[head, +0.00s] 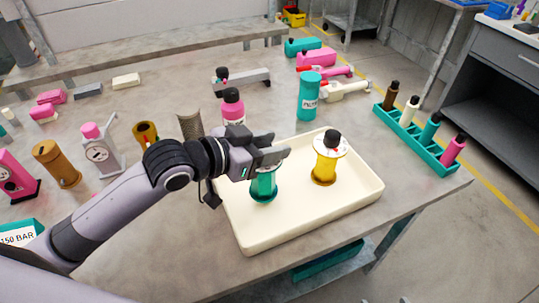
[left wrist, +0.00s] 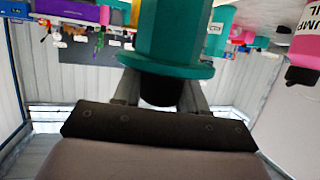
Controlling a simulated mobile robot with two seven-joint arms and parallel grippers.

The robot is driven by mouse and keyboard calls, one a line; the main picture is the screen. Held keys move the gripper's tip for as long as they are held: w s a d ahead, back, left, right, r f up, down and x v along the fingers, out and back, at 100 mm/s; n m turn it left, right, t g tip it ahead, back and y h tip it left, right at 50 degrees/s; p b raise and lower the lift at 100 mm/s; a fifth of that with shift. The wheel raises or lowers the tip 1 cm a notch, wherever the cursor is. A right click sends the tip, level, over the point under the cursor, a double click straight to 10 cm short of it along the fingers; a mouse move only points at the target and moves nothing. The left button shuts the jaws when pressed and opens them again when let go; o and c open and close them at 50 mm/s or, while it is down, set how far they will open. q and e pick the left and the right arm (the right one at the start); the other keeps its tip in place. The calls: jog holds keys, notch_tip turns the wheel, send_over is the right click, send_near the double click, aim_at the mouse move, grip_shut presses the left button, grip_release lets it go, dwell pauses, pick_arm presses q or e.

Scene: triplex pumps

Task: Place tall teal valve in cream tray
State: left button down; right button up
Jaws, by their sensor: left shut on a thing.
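The cream tray (head: 300,222) lies on the grey table. My left gripper (head: 272,152) is over its left part, shut on a teal valve (head: 264,187). The valve is upright, its lower flange over or on the tray floor; I cannot tell if it touches. The gripper hides its upper part. In the left wrist view the teal valve (left wrist: 172,32) stands close up between the fingers, with a dark end below its wide flange. My right gripper is not in view.
A yellow valve (head: 325,168) with a black knob stands in the tray's right part. A pink bottle (head: 233,108) and a teal cylinder (head: 309,98) stand behind the tray. A teal rack (head: 437,158) of several small bottles is at the right. The tray's front is clear.

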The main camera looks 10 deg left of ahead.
pick_arm(q)
jog(key=shift+f, duration=1.35)
jog(key=shift+f, duration=0.2)
jog(key=c, duration=0.6)
grip_release()
jog(key=shift+r, duration=0.1)
jog(key=shift+s+a+r, duration=0.1)
jog(key=shift+a, duration=0.05)
jog(key=shift+b+v, duration=0.35)
jog(key=shift+v, duration=5.5)
